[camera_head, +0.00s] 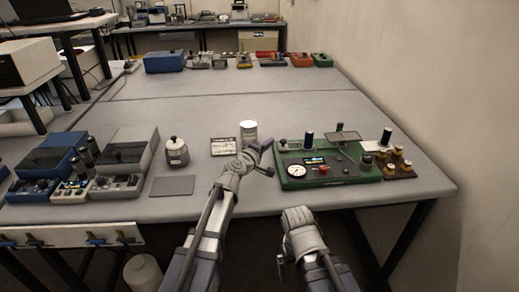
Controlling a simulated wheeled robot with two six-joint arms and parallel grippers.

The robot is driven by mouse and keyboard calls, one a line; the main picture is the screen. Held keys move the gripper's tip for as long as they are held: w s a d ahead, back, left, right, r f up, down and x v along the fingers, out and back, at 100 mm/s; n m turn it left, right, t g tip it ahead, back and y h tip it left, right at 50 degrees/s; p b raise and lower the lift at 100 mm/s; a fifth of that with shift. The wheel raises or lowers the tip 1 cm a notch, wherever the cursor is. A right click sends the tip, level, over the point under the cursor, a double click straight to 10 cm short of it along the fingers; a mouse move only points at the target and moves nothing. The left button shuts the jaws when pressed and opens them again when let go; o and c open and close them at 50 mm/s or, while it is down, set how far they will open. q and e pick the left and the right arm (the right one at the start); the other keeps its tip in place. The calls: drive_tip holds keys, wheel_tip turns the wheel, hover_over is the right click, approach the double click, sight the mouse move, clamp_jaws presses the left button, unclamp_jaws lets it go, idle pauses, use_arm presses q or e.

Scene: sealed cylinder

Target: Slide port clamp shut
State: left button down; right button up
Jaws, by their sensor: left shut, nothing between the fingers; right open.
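A green instrument unit (330,178) stands at the right part of the table. It carries a white round dial (296,170), a small lit display, a red knob, a dark upright cylinder (308,141) and a raised flat plate (344,136). I cannot tell which small part is the port clamp. My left gripper (263,156) is shut and empty, at or just beside the unit's left edge; contact cannot be told. My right gripper (299,216) is open, lower in the picture, in front of the table's front edge, its fingers hard to make out.
A pale can (248,131) stands behind my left gripper. A small framed panel (223,146), a lidded jar (177,152) and a grey pad (172,186) lie left. A brown block with knobs (395,168) stands right of the unit. The table's middle is clear.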

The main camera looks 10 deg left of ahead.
sight(287, 149)
use_arm(q)
drive_tip(key=shift+w+d+f, duration=0.1)
drive_tip(key=shift+w+d, duration=0.1)
drive_tip(key=shift+d, duration=0.3)
drive_tip(key=shift+w+d+f, duration=0.1)
drive_tip(key=shift+w+d, duration=0.05)
drive_tip(key=shift+d, duration=0.3)
drive_tip(key=d, duration=0.2)
drive_tip(key=w+d, duration=0.1)
drive_tip(key=d, duration=0.1)
drive_tip(key=shift+d, duration=0.7)
